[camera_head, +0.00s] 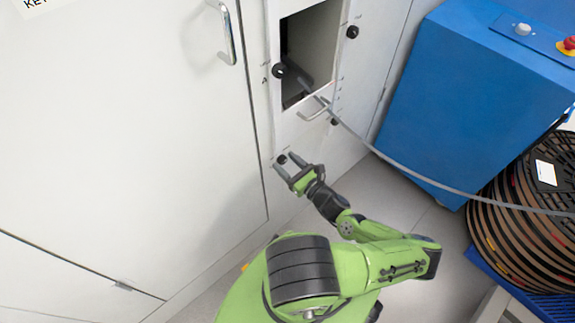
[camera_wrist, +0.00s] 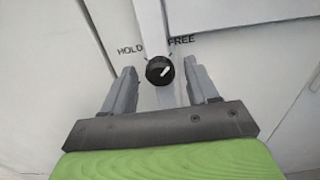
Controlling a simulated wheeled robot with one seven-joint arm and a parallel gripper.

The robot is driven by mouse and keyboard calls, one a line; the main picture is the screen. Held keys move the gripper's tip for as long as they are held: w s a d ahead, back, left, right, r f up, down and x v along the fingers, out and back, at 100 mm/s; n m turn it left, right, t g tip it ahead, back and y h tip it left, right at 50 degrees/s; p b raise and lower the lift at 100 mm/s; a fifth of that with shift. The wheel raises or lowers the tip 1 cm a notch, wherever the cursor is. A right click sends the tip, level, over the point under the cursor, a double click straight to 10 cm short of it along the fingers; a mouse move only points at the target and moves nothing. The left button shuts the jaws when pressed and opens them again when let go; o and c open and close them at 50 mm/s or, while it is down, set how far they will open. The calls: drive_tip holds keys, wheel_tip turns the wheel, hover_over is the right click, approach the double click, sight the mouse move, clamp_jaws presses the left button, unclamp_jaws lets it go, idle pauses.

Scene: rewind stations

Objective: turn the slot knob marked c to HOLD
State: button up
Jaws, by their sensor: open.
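A black round knob (camera_wrist: 160,70) sits on a pale panel strip in the wrist view, with HOLD printed at its upper left and FREE at its upper right. Its white pointer mark slants up and right, toward FREE. In the head view this knob (camera_head: 282,159) is low on the cabinet front, at the tips of my gripper (camera_head: 287,163). My gripper is open, with one finger on each side of the knob; visible gaps separate the fingers from it in the wrist view. I cannot read a letter c beside it.
Other black knobs sit higher around the open slot: one by a letter A (camera_head: 278,70), an upper right knob (camera_head: 352,32) and a lower right knob (camera_head: 335,121). A handle (camera_head: 314,110) juts out above my gripper. A grey cable (camera_head: 400,167) runs right. A blue cabinet (camera_head: 455,90) stands right.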

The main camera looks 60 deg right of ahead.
drive_tip(key=c, duration=1)
drive_tip(key=shift+c, duration=0.2)
drive_tip(key=shift+n, duration=0.4)
drive_tip(key=n+p, duration=0.1)
drive_tip(key=n, duration=0.3)
drive_tip(key=shift+a, duration=0.1)
drive_tip(key=n, duration=0.4)
drive_tip(key=shift+n+p, duration=0.3)
drive_tip(key=n, duration=0.4)
drive_tip(key=shift+a+f, duration=0.1)
drive_tip(key=n+p, duration=0.1)
drive_tip(key=n, duration=0.3)
drive_tip(key=shift+f, duration=0.1)
drive_tip(key=shift+n, duration=0.4)
